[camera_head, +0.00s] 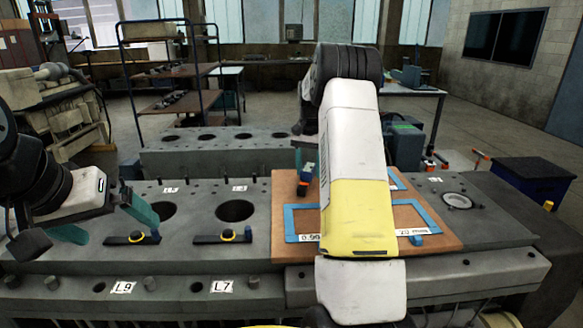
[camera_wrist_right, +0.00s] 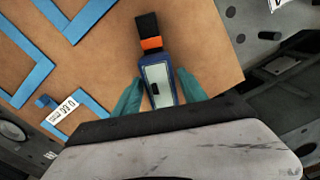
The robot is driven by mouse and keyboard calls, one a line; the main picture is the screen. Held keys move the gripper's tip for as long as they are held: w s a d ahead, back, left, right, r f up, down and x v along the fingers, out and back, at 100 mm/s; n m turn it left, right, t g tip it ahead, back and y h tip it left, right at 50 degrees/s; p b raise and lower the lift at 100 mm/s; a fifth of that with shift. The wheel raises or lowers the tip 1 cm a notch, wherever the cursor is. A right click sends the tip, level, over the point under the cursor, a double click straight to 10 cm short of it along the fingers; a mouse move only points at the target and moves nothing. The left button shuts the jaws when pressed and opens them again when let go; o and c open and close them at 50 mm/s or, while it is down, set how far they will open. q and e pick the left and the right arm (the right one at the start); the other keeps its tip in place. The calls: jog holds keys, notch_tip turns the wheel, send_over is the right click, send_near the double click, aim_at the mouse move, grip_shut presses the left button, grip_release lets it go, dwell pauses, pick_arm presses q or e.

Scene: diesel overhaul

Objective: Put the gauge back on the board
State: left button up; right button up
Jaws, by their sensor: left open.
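The gauge (camera_wrist_right: 158,80) has a blue body with a pale face, an orange band and a black end. My right gripper (camera_wrist_right: 160,78) has a teal finger close against each side of it and appears shut on it. In the head view the gauge (camera_head: 308,168) is small and partly hidden by my right arm, over the far left part of the brown board (camera_head: 277,215). I cannot tell whether it touches the board. Blue outlines (camera_head: 290,222) and white labels mark the board. My left gripper (camera_head: 104,222) is open and empty over the grey block, left of the board.
The board lies on a grey engine block (camera_head: 200,195) with round bores. A dark blue crate (camera_head: 530,180) stands at the right. My right arm hides the board's middle.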

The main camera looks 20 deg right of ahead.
aim_at(309, 167)
jog(key=shift+o, duration=0.6)
notch_tip(309, 167, up, 11)
jog(key=s+a+r+n+t, duration=0.2)
jog(key=s+a+r, duration=0.3)
jog(key=s+r, duration=0.3)
jog(key=s+a+f+n+t, duration=0.1)
jog(key=s+a, duration=0.3)
jog(key=s, duration=0.5)
jog(key=s+a+f+n+t+y, duration=0.1)
jog(key=s+a+f+n, duration=0.1)
jog(key=s+a, duration=0.3)
jog(key=s+a+f+n+t+y, duration=0.1)
jog(key=s+a+n+t, duration=0.1)
jog(key=s, duration=1)
jog(key=shift+s+a+f+n, duration=0.4)
jog(key=shift+a+n, duration=0.1)
jog(key=shift+a, duration=0.7)
